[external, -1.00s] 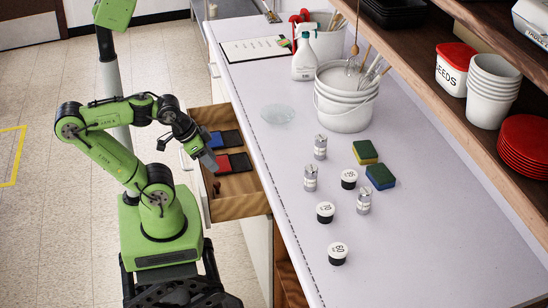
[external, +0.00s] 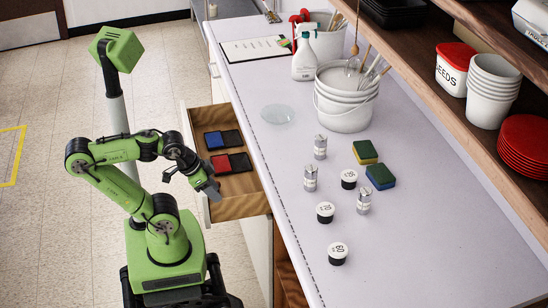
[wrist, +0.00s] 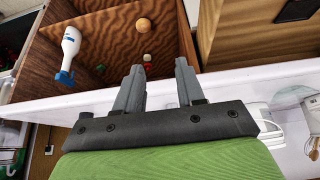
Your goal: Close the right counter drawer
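The wooden counter drawer (external: 240,207) stands pulled out from under the counter's left side in the external view. Its white front panel (external: 203,212) faces left, partly hidden behind my arm. Blue, red and black flat pads (external: 219,163) lie inside. My gripper (external: 211,192) is by the near end of the drawer, over or close to its front edge; whether it touches cannot be told. In the wrist view my gripper (wrist: 158,83) has its two fingers apart with nothing between them. They point toward a white edge and a wooden compartment (wrist: 105,40).
The counter (external: 420,240) bears jars, sponges (external: 380,177), a white bucket (external: 343,105) and a spray bottle (external: 304,58). A shelf with cups (external: 492,90) hangs on the right. The wrist view shows a white and blue bottle (wrist: 70,45). Floor (external: 60,220) left of my base is clear.

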